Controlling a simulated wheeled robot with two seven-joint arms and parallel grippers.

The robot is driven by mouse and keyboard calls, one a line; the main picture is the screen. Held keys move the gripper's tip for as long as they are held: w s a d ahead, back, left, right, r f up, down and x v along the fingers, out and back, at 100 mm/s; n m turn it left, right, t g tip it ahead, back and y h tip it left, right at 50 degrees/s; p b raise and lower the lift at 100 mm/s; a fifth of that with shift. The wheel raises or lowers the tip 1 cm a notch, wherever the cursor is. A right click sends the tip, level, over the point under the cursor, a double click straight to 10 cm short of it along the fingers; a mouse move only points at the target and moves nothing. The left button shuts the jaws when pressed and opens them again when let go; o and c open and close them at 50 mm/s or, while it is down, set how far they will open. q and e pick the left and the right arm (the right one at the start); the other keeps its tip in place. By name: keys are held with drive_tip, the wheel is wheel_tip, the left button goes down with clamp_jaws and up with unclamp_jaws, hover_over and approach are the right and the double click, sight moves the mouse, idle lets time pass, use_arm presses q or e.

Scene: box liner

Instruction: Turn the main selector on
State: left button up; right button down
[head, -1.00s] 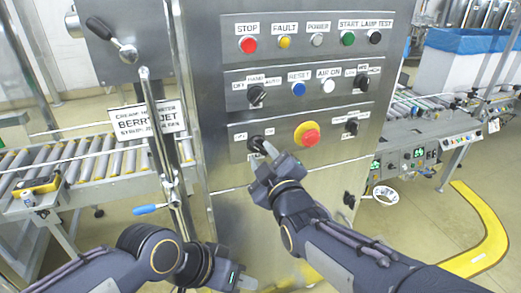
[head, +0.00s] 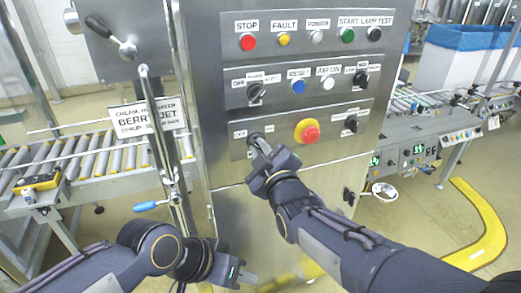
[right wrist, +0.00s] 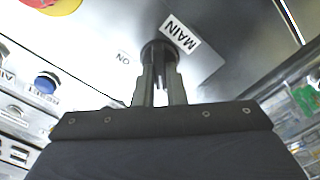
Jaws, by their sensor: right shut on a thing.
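The main selector (right wrist: 157,49) is a dark round knob on the lowest row of the steel panel. In the right wrist view its MAIN label (right wrist: 180,32) and ON label (right wrist: 123,57) read upside down. In the head view the OFF label (head: 239,134) is left of it. My right gripper (head: 258,143) is at the knob and hides most of it. In the right wrist view its fingers (right wrist: 160,80) are shut on the knob; the knob's exact angle is hard to tell. My left gripper (head: 244,277) is low in front of the cabinet, away from the panel; its jaw opening is unclear.
A red-and-yellow emergency button (head: 307,130) sits just right of the main selector. Other selectors (head: 257,92) and coloured buttons (head: 299,87) are above. A steel post with a lever (head: 155,130) stands left of the cabinet. Roller conveyors (head: 75,155) lie on both sides.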

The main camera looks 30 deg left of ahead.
drive_tip(key=m+b, duration=0.3)
drive_tip(key=m, duration=0.3)
drive_tip(key=m+b, duration=0.4)
drive_tip(key=m, duration=0.2)
drive_tip(key=m+b, duration=0.3)
drive_tip(key=m, duration=0.2)
drive_tip(key=shift+w+d+m, duration=0.25)
drive_tip(key=shift+w+m, duration=0.05)
drive_tip(key=shift+m, duration=0.1)
idle(0.3)
drive_tip(key=c, duration=1.5)
unclamp_jaws()
